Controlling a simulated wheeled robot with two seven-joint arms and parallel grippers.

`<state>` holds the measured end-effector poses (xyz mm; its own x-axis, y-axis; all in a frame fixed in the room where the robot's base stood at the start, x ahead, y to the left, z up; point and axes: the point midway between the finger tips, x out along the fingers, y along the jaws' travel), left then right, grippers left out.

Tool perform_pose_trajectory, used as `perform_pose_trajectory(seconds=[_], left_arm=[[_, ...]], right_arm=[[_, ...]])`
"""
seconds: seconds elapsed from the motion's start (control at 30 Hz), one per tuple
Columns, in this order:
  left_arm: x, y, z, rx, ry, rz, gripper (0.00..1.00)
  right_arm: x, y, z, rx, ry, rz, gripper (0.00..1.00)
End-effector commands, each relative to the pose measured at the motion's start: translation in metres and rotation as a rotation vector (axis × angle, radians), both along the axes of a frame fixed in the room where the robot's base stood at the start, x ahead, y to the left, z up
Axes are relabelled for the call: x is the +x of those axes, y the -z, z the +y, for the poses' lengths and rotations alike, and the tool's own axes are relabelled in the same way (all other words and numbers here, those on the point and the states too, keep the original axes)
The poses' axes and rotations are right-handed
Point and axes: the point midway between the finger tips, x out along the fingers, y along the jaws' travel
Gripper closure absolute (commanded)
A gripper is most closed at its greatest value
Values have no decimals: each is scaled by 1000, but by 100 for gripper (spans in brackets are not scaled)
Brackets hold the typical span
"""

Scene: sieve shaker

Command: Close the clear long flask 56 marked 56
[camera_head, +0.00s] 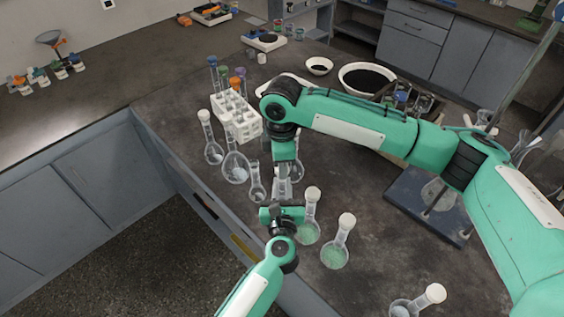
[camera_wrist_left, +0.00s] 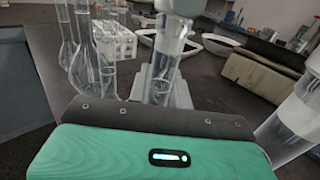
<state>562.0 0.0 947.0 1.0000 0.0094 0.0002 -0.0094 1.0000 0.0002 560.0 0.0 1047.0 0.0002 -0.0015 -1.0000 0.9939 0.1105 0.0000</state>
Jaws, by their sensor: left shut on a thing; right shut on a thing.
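The clear long flask's glass neck (camera_wrist_left: 166,60) stands upright between the fingers of my left gripper (camera_wrist_left: 160,92) in the left wrist view. In the head view my left gripper (camera_head: 282,196) comes from below and is shut on this neck; the marking 56 cannot be read. A pale grey stopper-like piece (camera_wrist_left: 180,7) sits at the mouth of the neck, cut off by the picture's top edge. I cannot tell whether it is fully seated. My right gripper (camera_head: 285,168) points down from above the flask, shut on that piece; its fingertips are largely hidden.
Clear flasks (camera_head: 236,168) stand close on the left. Two stoppered flasks with green contents (camera_head: 335,256) stand close on the right. A white rack (camera_head: 240,127) with coloured-capped tubes is behind. A dark stand base (camera_head: 425,207) is at right. The front right bench is mostly free.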

Motion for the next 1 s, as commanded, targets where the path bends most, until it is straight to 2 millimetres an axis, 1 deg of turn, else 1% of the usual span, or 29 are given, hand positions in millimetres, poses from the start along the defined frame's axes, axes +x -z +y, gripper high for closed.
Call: perform_pose_trajectory(seconds=[0.1, 0.37, 0.8, 0.9, 1.0], left_arm=[[0, 1, 0, 0, 0, 1, 100], [0, 1, 0, 0, 0, 1, 100], [0, 1, 0, 0, 0, 1, 100], [0, 1, 0, 0, 1, 1, 100], [0, 1, 0, 0, 1, 1, 100]], right_arm=[[0, 1, 1, 2, 200, 2, 91], [-1, 1, 1, 2, 655, 2, 91], [0, 1, 1, 2, 1445, 3, 91], [0, 2, 1, 2, 1592, 2, 91], [1, 0, 0, 2, 1603, -2, 91]])
